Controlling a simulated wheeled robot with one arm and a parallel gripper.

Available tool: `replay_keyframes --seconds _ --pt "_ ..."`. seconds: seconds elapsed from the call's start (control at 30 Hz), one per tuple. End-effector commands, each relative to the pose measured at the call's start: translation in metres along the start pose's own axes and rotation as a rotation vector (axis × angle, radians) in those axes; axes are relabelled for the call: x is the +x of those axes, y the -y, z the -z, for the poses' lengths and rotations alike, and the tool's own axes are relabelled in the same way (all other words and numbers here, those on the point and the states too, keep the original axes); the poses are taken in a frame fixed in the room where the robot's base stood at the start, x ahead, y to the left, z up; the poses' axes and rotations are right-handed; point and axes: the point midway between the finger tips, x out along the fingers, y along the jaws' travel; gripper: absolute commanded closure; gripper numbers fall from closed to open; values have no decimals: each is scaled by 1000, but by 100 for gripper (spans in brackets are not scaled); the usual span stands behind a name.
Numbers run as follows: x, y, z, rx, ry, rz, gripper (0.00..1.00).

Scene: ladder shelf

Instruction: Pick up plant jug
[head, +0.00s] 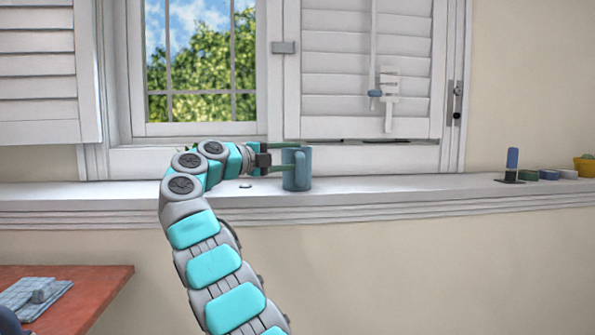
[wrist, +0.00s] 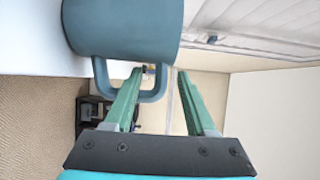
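The plant jug (head: 295,180) is a blue-teal cylindrical jug with a handle. It stands upright on the white window sill, and in the wrist view its body (wrist: 125,28) fills the upper left. My gripper (head: 290,158) reaches it from the left at sill height. In the wrist view my gripper's green fingers (wrist: 163,72) are apart. The outer part of the handle (wrist: 158,88) shows between them, and the left finger overlaps the handle loop. I cannot tell whether either finger touches the handle. The jug's contents are hidden.
The window sill (head: 400,190) runs across the view below a shuttered window (head: 365,70). A blue-and-black item (head: 512,165), small coloured pots (head: 548,174) and a yellow pot (head: 584,167) stand at the right. A red table (head: 100,290) is at lower left.

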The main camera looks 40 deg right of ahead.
Motion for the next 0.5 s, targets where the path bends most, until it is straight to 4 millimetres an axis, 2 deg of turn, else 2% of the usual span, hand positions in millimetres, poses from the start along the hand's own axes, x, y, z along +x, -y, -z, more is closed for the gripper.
replay_keyframes --seconds 0.03,0.4,0.5 --pt "0 0 0 0 0 0 51" --pt "0 0 0 1 0 0 92" --pt "0 0 0 0 0 -1 100"
